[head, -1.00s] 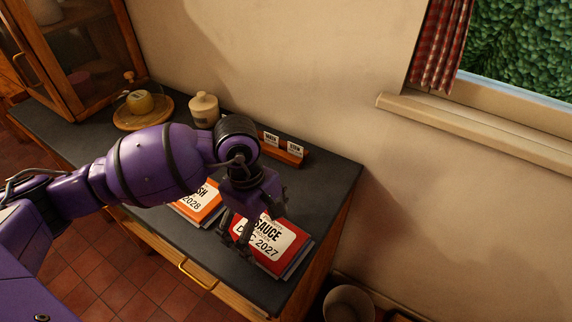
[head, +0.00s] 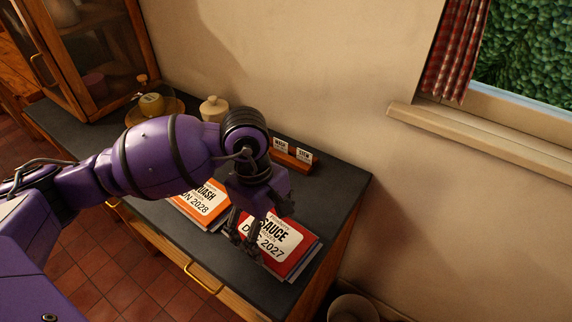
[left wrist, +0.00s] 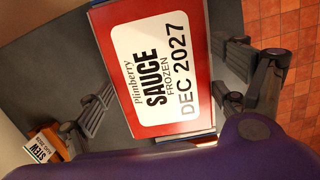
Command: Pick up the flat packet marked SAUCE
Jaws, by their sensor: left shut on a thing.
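The flat packet marked SAUCE (head: 285,254) is red with a white label reading DEC 2027. It lies over other flat packets near the right end of the dark counter. In the left wrist view the SAUCE packet (left wrist: 165,70) fills the middle, with a finger at each long side. My left gripper (head: 245,240) points down over its left part and is shut on it. I cannot tell whether it is clear of the packets below. My right gripper is not in view.
An orange packet (head: 203,202) dated 2028 lies just left. An orange block with labelled cards (head: 291,158), a lidded jar (head: 213,109) and a domed board (head: 178,106) stand behind. The wall and window sill (head: 470,140) bound the right; a bin (head: 352,308) stands below.

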